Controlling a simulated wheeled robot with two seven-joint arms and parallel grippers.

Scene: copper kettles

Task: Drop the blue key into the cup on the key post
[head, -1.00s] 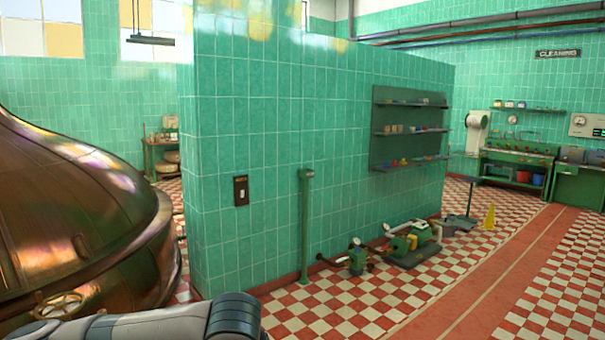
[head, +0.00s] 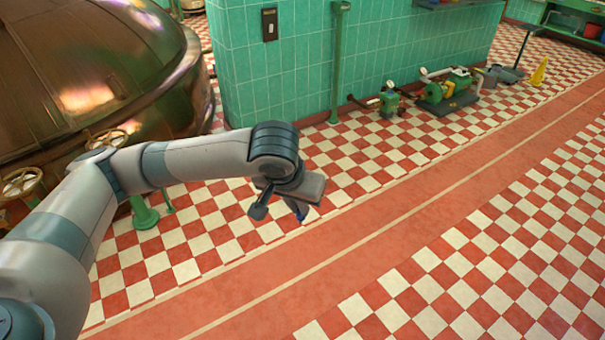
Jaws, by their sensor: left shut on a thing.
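My left gripper (head: 280,209) hangs at the end of my left arm, pointing down over the checkered floor in the head view. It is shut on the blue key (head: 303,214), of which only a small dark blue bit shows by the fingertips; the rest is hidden. The key post (head: 336,65) is a slim green post standing in front of the green tiled wall, behind and to the right of the gripper. The cup (head: 341,6) at its top is at the upper edge of the view, and its inside cannot be seen. My right gripper is not in view.
A copper kettle (head: 90,70) fills the upper left, with valve wheels (head: 22,183) at its foot. Green pumps (head: 447,88) stand on the floor right of the post, and a yellow cone (head: 538,72) is farther right. The red walkway (head: 400,235) is clear.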

